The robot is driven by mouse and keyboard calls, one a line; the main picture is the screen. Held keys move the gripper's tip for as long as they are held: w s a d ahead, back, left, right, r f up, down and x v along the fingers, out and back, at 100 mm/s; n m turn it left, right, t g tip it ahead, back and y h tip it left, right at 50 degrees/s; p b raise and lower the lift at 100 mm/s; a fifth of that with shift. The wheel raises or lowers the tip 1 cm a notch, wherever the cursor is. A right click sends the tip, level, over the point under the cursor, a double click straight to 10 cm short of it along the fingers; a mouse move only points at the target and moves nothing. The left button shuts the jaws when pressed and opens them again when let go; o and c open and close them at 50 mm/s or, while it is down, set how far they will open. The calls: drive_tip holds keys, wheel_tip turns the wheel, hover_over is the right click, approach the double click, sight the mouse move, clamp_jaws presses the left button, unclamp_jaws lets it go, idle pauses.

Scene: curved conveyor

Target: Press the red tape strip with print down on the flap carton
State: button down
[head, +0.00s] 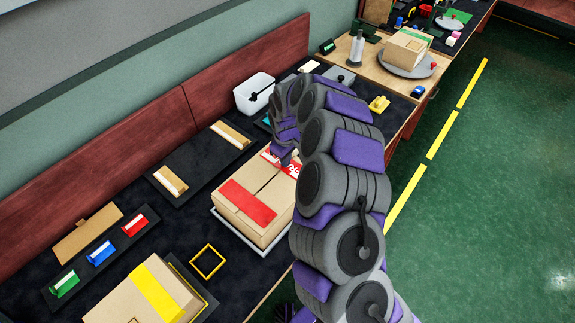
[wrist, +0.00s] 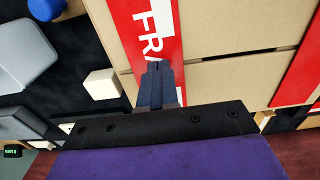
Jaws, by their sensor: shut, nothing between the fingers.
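The flap carton (head: 259,200) is a brown box on a light tray (head: 238,237) in the middle of the bench. A plain red strip (head: 246,202) lies across its near part. The red tape strip with white print (head: 291,168) lies across its far part, partly hidden by my arm; in the wrist view the printed strip (wrist: 150,22) shows the letters "FRA". My gripper (wrist: 157,68) is shut and empty, with its fingertips over the printed strip. The wrist view does not show clearly whether they touch it. In the head view my gripper (head: 285,152) is at the carton's far end.
A second carton with yellow tape (head: 150,295) is at the near left. A rack with green, blue and red dispensers (head: 101,254) lies left of the flap carton. A white bin (head: 254,94) stands behind. A turntable with a box (head: 408,60) is far right.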

sight(288, 170)
drive_tip(key=s+f, duration=0.1)
drive_tip(key=s+d+f+g, duration=0.1)
drive_tip(key=shift+s+f, duration=0.1)
drive_tip(key=shift+f, duration=0.3)
drive_tip(key=shift+w+a+r+p, duration=0.15)
drive_tip(key=shift+w+r+p, duration=0.15)
drive_tip(key=shift+r, duration=0.2)
drive_tip(key=shift+w+a+r+p, duration=0.1)
drive_tip(key=shift+w+r+p, duration=0.15)
drive_tip(key=shift+r, duration=0.25)
drive_tip(key=r, duration=0.2)
drive_tip(key=w+r+p, duration=0.1)
drive_tip(key=r, duration=0.1)
drive_tip(key=shift+r, duration=0.35)
drive_tip(key=shift+w+r, duration=0.1)
drive_tip(key=shift+w, duration=0.05)
drive_tip(key=shift+a+t, duration=0.15)
drive_tip(key=shift+t, duration=0.15)
drive_tip(key=shift+a, duration=0.1)
